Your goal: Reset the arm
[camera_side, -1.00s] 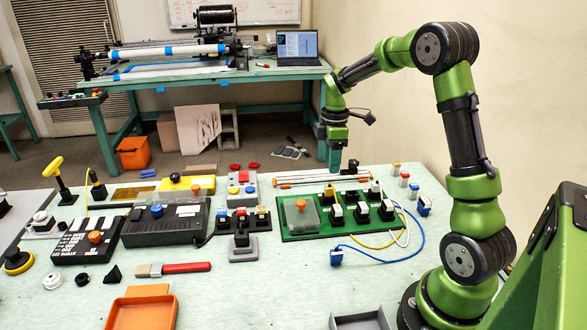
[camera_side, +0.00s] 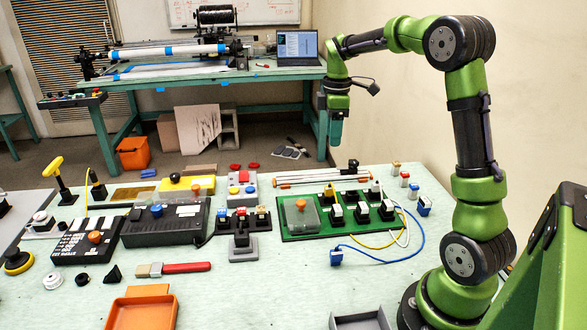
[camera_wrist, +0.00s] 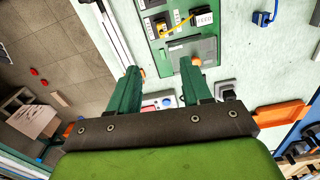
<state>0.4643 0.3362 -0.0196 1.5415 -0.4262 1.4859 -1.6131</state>
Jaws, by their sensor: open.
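My green arm stands at the right of the side view, bent over the table. My gripper (camera_side: 335,132) hangs pointing down, well above the far edge of the table and clear of everything on it. In the wrist view its two green fingers (camera_wrist: 162,85) are spread apart with nothing between them, so it is open and empty.
Below my gripper are a rail with thin rods (camera_side: 315,178) and a green board (camera_side: 290,232) with plugs and cables. A black keypad box (camera_side: 165,222), a red-handled brush (camera_side: 185,267) and an orange tray (camera_side: 143,313) lie further left. A teal bench (camera_side: 270,73) stands behind.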

